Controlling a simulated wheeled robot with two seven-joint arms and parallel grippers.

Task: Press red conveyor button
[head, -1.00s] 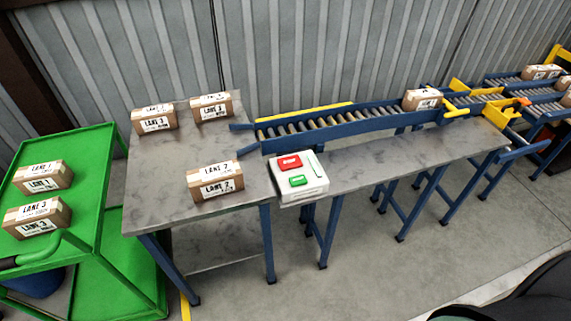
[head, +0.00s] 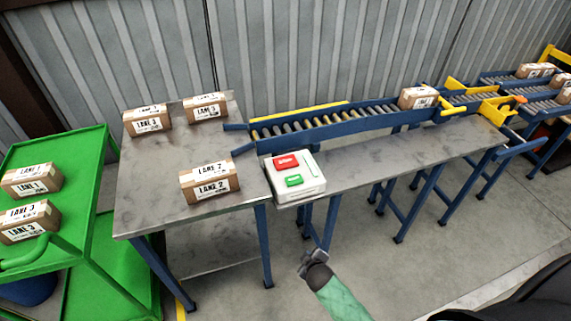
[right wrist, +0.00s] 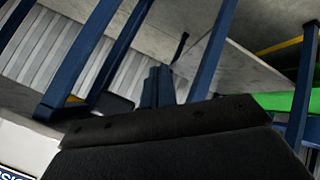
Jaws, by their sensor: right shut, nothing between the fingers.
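A white control box (head: 297,181) stands at the front edge of the table, near the conveyor's left end. It carries a red button (head: 286,162) at its back and a green button (head: 294,181) nearer the front. My right gripper (head: 306,258) is below and in front of the box in the head view, clear of both buttons. It is shut and empty. The right wrist view shows the dark gripper body (right wrist: 180,145) among blue table legs, with no button in view. My left gripper is not in view.
A roller conveyor (head: 335,122) runs right behind the box, with a carton (head: 418,97) on it. Several cartons, one a LANE 2 carton (head: 210,183), sit on the left table (head: 150,205). A green cart (head: 85,195) holding cartons stands at left. Blue table legs (head: 331,222) stand near my right gripper.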

